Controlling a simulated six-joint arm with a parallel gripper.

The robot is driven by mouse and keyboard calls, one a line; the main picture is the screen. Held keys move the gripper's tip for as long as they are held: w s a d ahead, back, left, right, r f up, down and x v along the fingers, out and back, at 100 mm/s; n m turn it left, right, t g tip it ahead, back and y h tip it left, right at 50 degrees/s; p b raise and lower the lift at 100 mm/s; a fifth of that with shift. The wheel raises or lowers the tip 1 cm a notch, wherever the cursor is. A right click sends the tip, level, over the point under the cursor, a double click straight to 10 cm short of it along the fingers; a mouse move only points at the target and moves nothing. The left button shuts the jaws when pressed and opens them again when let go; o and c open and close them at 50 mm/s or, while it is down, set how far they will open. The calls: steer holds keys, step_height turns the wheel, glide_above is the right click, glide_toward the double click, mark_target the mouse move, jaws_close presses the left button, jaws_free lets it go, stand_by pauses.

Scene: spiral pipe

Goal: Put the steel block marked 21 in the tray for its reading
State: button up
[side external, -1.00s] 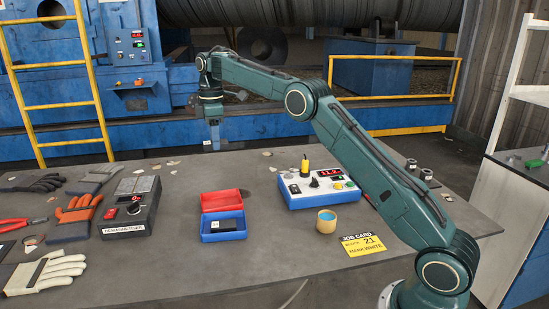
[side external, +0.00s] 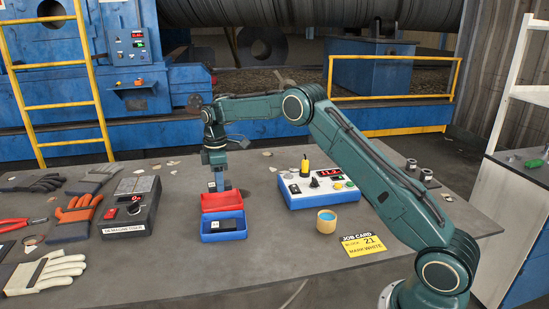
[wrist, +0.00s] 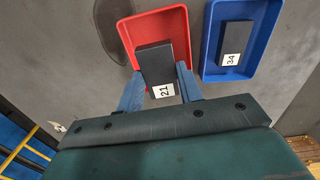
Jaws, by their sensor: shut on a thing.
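My gripper (side external: 217,178) is shut on the steel block marked 21 (wrist: 155,65), a dark block with a white label. In the wrist view its blue fingers (wrist: 161,90) lie along both sides of the block, and the block overlaps the red tray (wrist: 176,20). In the side view the gripper points down at the far edge of the red tray (side external: 222,197); how high the block is above it is hard to tell. The blue tray (side external: 222,237) stands nearer, with a dark block marked 34 (wrist: 233,42) in it.
A control box (side external: 318,187) with a red display stands right of the trays. A demagnetiser (side external: 130,215) stands left. Gloves (side external: 75,225) lie far left.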

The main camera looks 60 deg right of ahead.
mark_target(222, 205)
steer(key=shift+f, duration=0.15)
steer(key=shift+f, duration=2.75)
steer(key=shift+f, duration=0.15)
steer(key=o, duration=1.3)
steer(key=shift+c, duration=0.2)
step_height(222, 205, up, 11)
steer(key=shift+r, duration=0.65)
steer(key=shift+r, duration=0.1)
